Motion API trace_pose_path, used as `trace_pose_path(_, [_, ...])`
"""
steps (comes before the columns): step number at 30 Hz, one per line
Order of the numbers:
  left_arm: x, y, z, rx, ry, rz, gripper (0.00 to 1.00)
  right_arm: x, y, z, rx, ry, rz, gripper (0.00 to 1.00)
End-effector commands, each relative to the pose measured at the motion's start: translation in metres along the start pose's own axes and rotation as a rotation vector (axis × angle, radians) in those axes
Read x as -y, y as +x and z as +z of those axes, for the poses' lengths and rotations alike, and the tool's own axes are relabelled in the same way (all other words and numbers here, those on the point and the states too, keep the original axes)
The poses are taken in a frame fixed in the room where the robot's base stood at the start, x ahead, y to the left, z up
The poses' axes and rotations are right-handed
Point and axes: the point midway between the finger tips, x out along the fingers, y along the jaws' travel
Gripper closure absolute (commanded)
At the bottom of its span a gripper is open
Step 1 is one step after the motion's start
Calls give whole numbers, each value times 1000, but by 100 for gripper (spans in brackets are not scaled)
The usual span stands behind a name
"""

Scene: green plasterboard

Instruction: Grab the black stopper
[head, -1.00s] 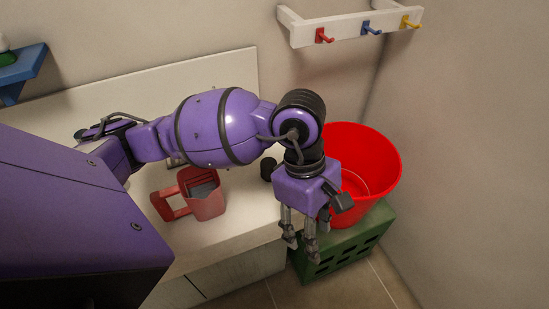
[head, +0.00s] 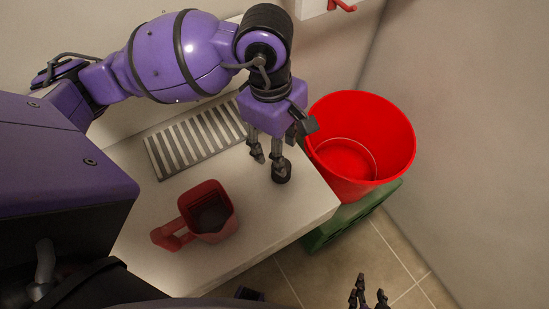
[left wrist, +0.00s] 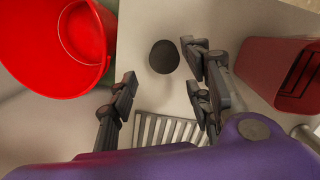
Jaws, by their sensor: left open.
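The black stopper (head: 283,177) stands on the white counter near its right end, partly behind a finger of my left gripper (head: 268,161). In the left wrist view the stopper (left wrist: 164,57) is a dark round shape just ahead of the opening of my left gripper (left wrist: 160,80), closer to the right-hand fingers. The left gripper is open, points down and holds nothing; whether a finger touches the stopper I cannot tell. My right gripper (head: 368,293) shows only its fingertips at the bottom edge of the head view, apart and empty, over the floor.
A red pitcher (head: 228,200) stands on the counter (head: 150,215), left of the stopper. A slatted rack (head: 155,158) lies behind it. A red bucket (head: 400,150) sits on a green crate (head: 320,240) right of the counter. Counter space between pitcher and stopper is clear.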

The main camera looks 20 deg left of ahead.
Motion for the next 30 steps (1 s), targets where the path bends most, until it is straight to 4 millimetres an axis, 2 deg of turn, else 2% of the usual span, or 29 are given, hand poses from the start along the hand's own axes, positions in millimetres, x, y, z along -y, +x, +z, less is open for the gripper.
trace_pose_path(8, [1, 31, 1, 2, -1, -4, 54, -4, -2, 0, 1, -7, 3, 60])
trace_pose_path(15, [1, 66, 0, 2, -2, -2, 54, -2, -4, -5, -2, -9, -3, 60])
trace_pose_path(19, [1, 74, 0, 1, 0, -1, 54, 1, -4, -4, 0, -9, -8, 60])
trace_pose_path(25, [1, 75, 0, 1, 0, -1, 54, 4, -3, -3, 1, -4, -10, 60])
trace_pose_path(30, [1, 75, 0, 1, 0, -1, 76, 5, -3, -4, 0, 4, -9, 60])
